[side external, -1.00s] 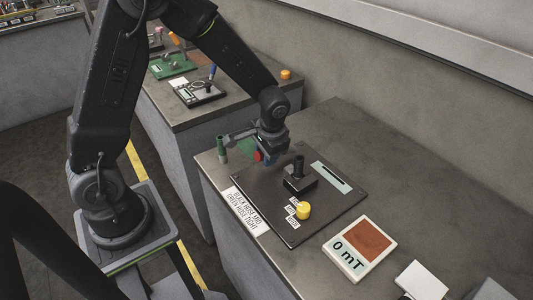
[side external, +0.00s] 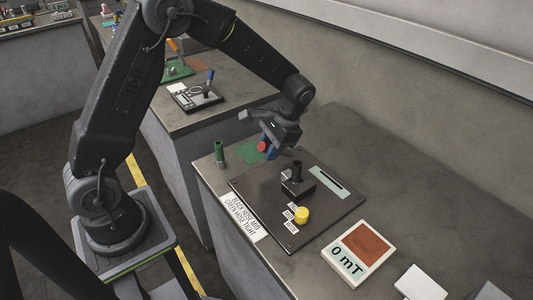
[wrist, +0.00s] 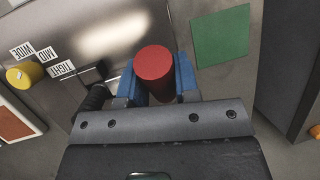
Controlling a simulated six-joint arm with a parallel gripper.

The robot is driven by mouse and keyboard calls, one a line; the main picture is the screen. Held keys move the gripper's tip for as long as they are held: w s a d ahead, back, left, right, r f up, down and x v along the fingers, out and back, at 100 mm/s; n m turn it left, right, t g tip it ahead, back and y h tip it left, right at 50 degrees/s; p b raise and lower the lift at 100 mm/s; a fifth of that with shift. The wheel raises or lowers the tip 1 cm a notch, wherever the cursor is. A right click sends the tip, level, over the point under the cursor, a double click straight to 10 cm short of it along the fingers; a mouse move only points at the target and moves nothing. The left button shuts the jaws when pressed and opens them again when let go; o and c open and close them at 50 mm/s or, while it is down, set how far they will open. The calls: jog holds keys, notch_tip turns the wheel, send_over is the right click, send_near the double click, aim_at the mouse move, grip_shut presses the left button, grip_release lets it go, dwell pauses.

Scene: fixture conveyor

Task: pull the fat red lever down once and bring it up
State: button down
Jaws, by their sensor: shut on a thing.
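The fat red lever (wrist: 154,68) shows in the wrist view as a thick red cylinder between the blue fingers of my gripper (wrist: 157,82). My gripper is shut on it.
A black stick on a block (side external: 297,180) and a yellow knob (side external: 302,215) stand on the panel. A green upright cylinder (side external: 219,153) stands left of my gripper. A "0 mT" display (side external: 358,252) lies to the right. A green patch (wrist: 221,37) lies beside the lever.

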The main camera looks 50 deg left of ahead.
jog(key=shift+w+r, duration=0.2)
jog(key=c, duration=0.8)
grip_release()
jog(key=shift+c, duration=0.2)
jog(key=shift+r, duration=0.1)
jog(key=v, duration=1.3)
jog(key=shift+w+r, duration=0.2)
jog(key=shift+w, duration=0.15)
jog(key=shift+s+d+r, duration=0.1)
